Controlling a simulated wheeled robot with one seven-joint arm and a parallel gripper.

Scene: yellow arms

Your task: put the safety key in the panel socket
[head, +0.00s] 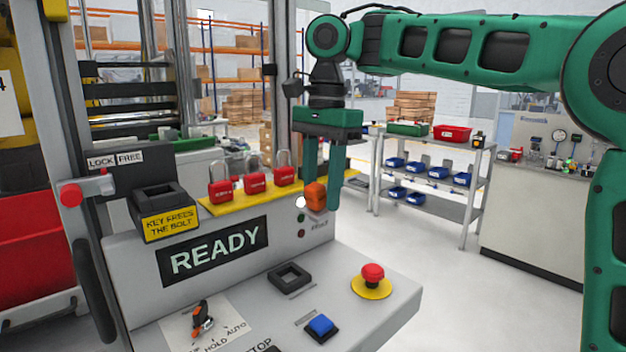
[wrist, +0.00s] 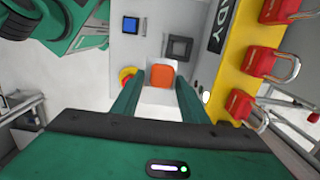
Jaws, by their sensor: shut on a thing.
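My gripper (head: 320,188) is shut on the orange safety key (head: 316,196) and holds it in the air beside the right end of the panel, near the yellow ledge. In the wrist view the key (wrist: 162,75) sits between the two green fingertips (wrist: 162,84). The panel socket (head: 289,276), a dark square frame, is on the sloping panel, below and left of the key in the head view. It also shows in the wrist view (wrist: 179,47), beyond the key and apart from it. The key's lower end is hidden.
A dark box (head: 160,200) marked KEY FREES THE BOLT stands at the left. Several red padlocks (head: 255,182) line the yellow ledge (head: 230,201). A red emergency button (head: 372,276), a blue button (head: 321,325) and an orange-black selector (head: 202,316) surround the socket.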

